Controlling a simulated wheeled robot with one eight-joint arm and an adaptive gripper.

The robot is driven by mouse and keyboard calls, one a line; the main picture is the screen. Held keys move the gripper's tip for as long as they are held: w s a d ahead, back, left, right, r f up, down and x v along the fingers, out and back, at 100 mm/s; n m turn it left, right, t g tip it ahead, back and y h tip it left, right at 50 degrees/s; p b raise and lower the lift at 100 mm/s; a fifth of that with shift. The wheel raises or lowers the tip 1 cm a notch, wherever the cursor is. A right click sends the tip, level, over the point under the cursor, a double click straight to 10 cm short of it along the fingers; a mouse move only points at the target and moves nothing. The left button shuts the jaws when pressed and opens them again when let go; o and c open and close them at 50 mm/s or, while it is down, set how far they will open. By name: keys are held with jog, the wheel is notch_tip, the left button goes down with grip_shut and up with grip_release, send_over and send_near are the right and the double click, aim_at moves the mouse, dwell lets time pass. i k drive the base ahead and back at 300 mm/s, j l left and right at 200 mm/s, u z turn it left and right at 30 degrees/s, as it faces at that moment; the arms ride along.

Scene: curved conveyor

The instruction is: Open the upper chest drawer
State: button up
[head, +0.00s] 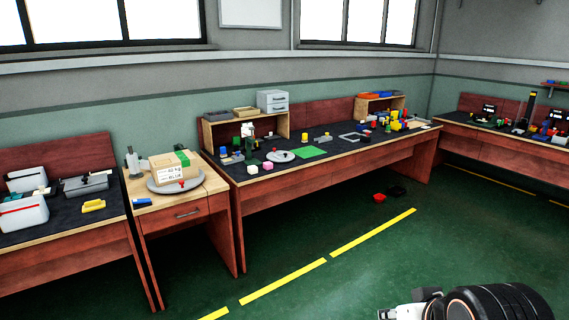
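A small light grey chest (272,101) with two stacked drawers stands on top of a wooden shelf unit on the long middle workbench. Its upper drawer (275,99) and lower drawer both look shut, though they are small at this distance. Part of my arm shows at the bottom right edge, far from the chest.
The wooden shelf (246,127) also bears grey and tan trays. The long bench (340,151) holds several small coloured parts and a round white plate. A side table (177,193) holds a cardboard box.

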aim_at(280, 97)
jog(key=i, duration=2.55)
